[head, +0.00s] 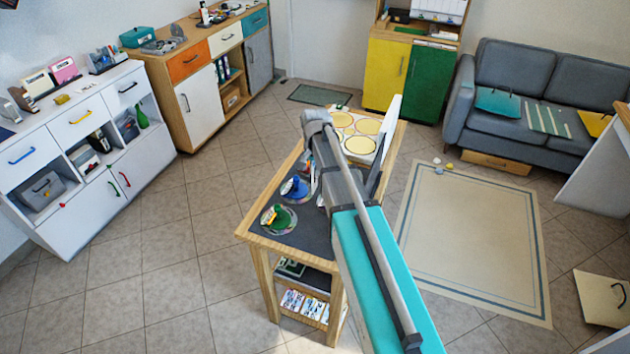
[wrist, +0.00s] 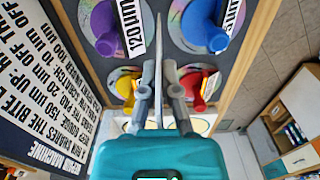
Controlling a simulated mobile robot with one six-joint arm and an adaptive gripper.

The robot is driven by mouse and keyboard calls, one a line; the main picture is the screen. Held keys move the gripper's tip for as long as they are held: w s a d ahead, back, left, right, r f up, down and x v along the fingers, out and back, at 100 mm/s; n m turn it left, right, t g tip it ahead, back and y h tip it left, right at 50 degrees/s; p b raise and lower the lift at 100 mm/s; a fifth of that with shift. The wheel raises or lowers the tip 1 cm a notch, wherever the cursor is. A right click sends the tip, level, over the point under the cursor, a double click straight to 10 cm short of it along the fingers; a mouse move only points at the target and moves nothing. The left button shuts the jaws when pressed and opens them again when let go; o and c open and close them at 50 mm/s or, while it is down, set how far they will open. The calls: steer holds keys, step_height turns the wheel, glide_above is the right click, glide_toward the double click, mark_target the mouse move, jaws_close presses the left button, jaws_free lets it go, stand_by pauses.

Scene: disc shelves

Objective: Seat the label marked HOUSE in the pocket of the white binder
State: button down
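My gripper (wrist: 159,75) points down over the table; its fingers are close together on a thin pale flat piece (wrist: 158,35) seen edge-on. Its face and any writing are hidden, so I cannot tell whether it reads HOUSE. In the head view my arm covers the gripper. No white binder is clear to me. A white upright folder-like thing (head: 38,84) stands beside a pink one (head: 65,70) on the white cabinet at the left; its lettering is too small to read.
The narrow wooden table (head: 257,228) bears discs with coloured knobs, among them green (head: 279,218) and blue (head: 294,187). A tall panel (head: 388,140) stands at its right edge. The white cabinet (head: 75,180) is at left, a grey sofa (head: 505,67) at back right. Tiled floor between is clear.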

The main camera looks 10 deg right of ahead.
stand_by(0.3)
steer(key=shift+w+d+f+b, duration=0.1)
steer(key=shift+w+f+b, duration=0.1)
steer(key=shift+f+b, duration=0.8)
steer(key=shift+w+d+f+b, duration=0.1)
steer(key=shift+w+f+b, duration=0.1)
steer(key=shift+f+b, duration=0.8)
steer(key=shift+f, duration=0.2)
steer(key=c, duration=0.8)
jaws_free()
steer(key=shift+r, duration=0.1)
steer(key=shift+r, duration=0.15)
step_height(320, 180, up, 12)
steer(key=p, duration=1.2)
